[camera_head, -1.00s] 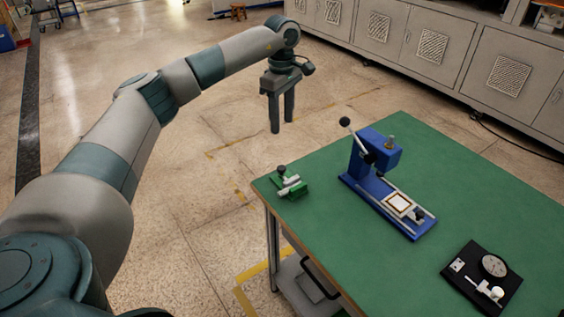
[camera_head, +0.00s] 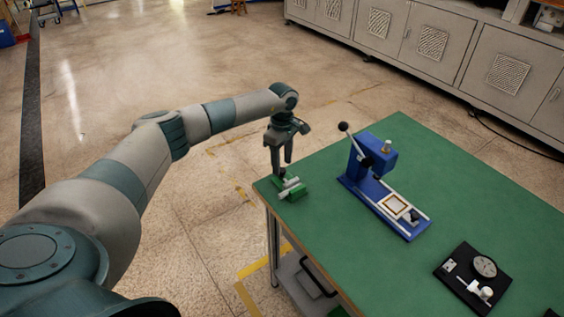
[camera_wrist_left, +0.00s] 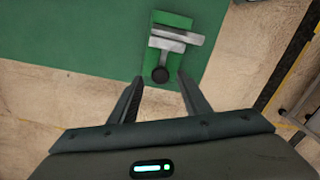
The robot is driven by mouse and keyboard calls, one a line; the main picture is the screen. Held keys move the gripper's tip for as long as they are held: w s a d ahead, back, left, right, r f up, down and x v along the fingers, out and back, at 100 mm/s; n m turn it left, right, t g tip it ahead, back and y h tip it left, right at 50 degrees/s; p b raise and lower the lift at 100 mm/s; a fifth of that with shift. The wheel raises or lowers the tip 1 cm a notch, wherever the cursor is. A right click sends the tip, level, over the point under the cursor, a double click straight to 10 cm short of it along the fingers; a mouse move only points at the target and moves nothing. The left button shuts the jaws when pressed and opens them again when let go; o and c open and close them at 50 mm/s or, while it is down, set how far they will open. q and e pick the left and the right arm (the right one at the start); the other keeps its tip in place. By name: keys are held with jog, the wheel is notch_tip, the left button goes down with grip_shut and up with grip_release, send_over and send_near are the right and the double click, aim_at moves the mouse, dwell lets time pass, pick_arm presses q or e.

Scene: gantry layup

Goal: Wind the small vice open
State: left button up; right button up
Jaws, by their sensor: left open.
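The small vice (camera_head: 291,189) is green with pale grey jaws and sits at the left corner of the green table. In the left wrist view the vice (camera_wrist_left: 172,38) lies ahead of my fingers, with its dark round knob (camera_wrist_left: 160,75) facing them. My left gripper (camera_head: 281,169) points down above the vice's knob end. In the left wrist view my left gripper (camera_wrist_left: 160,82) is open, with the knob lined up between its two fingertips. I cannot tell whether the fingers touch the knob. The knob is largely hidden in the head view. My right gripper is out of view.
A blue lever press (camera_head: 378,160) stands on the green table (camera_head: 460,190) right of the vice. A black plate with a dial gauge (camera_head: 472,275) lies at the front right. The table's left edge is close to the vice. Grey cabinets (camera_head: 440,40) stand behind.

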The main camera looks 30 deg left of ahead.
pick_arm(q)
jog(key=shift+f, duration=0.85)
jog(key=c, duration=1)
jog(key=shift+c, duration=0.2)
